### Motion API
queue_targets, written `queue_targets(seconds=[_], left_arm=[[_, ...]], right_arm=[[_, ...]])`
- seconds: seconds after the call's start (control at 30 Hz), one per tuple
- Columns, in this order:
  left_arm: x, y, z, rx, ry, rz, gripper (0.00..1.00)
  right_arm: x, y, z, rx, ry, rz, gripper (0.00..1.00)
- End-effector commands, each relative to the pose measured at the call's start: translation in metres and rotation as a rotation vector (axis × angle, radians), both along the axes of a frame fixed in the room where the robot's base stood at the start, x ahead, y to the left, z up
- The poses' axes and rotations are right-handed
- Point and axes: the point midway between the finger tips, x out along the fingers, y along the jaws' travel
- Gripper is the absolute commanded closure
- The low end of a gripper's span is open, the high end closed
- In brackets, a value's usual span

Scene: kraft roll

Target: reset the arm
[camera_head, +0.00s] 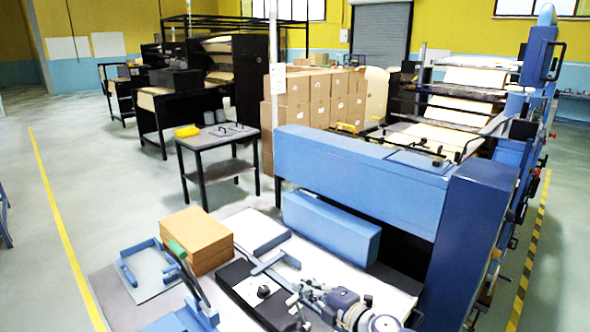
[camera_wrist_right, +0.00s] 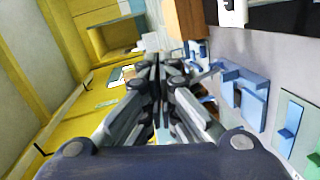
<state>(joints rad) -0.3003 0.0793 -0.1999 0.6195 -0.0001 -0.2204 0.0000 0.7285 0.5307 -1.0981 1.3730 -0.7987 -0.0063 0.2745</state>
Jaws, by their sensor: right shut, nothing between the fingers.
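My right gripper (camera_head: 294,300) shows at the bottom of the head view, above the front work table, with my grey and white arm behind it to the right. In the right wrist view its fingers (camera_wrist_right: 156,68) are together and hold nothing. My left gripper is in neither view.
A cardboard-brown block (camera_head: 196,240) and a blue-handled plate (camera_head: 150,272) are on the front table (camera_head: 108,290). A blue machine housing (camera_head: 360,172) stands behind and right. A small table (camera_head: 218,138) holds a yellow item. Open floor lies left.

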Motion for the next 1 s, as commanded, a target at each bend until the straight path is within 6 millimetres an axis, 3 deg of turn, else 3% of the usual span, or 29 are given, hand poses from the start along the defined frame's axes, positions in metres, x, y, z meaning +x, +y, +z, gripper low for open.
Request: queue_targets(seconds=[0.03, 0.17, 0.33, 0.47, 0.57, 0.73, 1.0], left_arm=[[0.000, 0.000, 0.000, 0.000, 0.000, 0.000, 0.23], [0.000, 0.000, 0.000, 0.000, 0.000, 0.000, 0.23], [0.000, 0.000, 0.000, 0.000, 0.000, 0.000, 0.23], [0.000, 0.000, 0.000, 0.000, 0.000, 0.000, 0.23], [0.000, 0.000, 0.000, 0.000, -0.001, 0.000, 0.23], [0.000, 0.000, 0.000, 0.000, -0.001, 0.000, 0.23], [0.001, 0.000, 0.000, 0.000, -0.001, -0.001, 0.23]], right_arm=[[-0.013, 0.011, 0.000, 0.083, 0.029, -0.045, 1.00], [-0.035, 0.011, 0.003, 0.275, 0.121, -0.214, 1.00], [-0.069, -0.014, -0.009, 0.474, 0.294, -0.461, 1.00], [-0.105, -0.045, -0.031, 0.583, 0.460, -0.658, 1.00], [-0.141, -0.071, -0.053, 0.641, 0.600, -0.808, 1.00], [-0.219, -0.113, -0.089, 0.693, 0.854, -1.046, 1.00], [-0.326, -0.150, -0.114, 0.686, 1.146, -1.282, 1.00]])
